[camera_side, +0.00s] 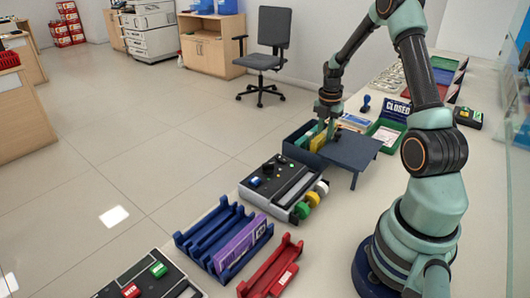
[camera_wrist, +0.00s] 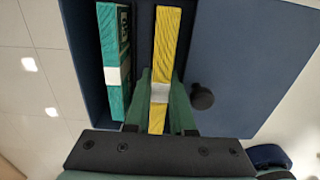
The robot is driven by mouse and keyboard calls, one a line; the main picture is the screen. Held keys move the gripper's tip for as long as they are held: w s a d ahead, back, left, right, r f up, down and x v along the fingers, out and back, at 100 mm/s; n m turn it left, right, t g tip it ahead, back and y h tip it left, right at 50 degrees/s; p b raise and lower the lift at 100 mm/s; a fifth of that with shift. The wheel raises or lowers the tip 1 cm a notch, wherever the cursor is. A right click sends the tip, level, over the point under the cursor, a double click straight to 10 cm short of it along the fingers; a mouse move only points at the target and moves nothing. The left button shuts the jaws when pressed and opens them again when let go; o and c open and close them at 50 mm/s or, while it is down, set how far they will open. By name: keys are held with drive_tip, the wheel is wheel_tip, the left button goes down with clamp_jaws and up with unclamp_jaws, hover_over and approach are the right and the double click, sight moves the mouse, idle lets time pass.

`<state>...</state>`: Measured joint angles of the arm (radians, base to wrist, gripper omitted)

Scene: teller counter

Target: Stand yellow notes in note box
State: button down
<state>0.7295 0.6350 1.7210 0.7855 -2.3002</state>
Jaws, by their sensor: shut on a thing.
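The yellow notes (camera_wrist: 166,50) are a thin bundle with a pale band, on edge between my gripper's fingers (camera_wrist: 160,93). In the side view the yellow notes (camera_side: 317,143) show at the right part of the dark blue note box (camera_side: 291,149), below my gripper (camera_side: 329,122). My gripper is shut on them. A teal bundle (camera_wrist: 112,45) with a white band stands in the box to the left of the yellow notes, with a gap between. The yellow notes' lower edge is hidden, so I cannot tell whether they touch the box floor.
A dark blue stand (camera_side: 352,148) is just right of the box, and a green tray (camera_side: 386,131) lies beyond it. A grey device (camera_side: 283,188), a blue rack (camera_side: 200,235) with a purple bundle (camera_side: 240,243) and a red holder (camera_side: 270,273) are nearer.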

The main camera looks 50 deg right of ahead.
drive_tip(key=shift+f, duration=1.25)
drive_tip(key=c, duration=0.7)
unclamp_jaws()
drive_tip(key=shift+s, duration=0.1)
drive_tip(key=shift+s, duration=0.1)
drive_tip(key=shift+r, duration=3.55)
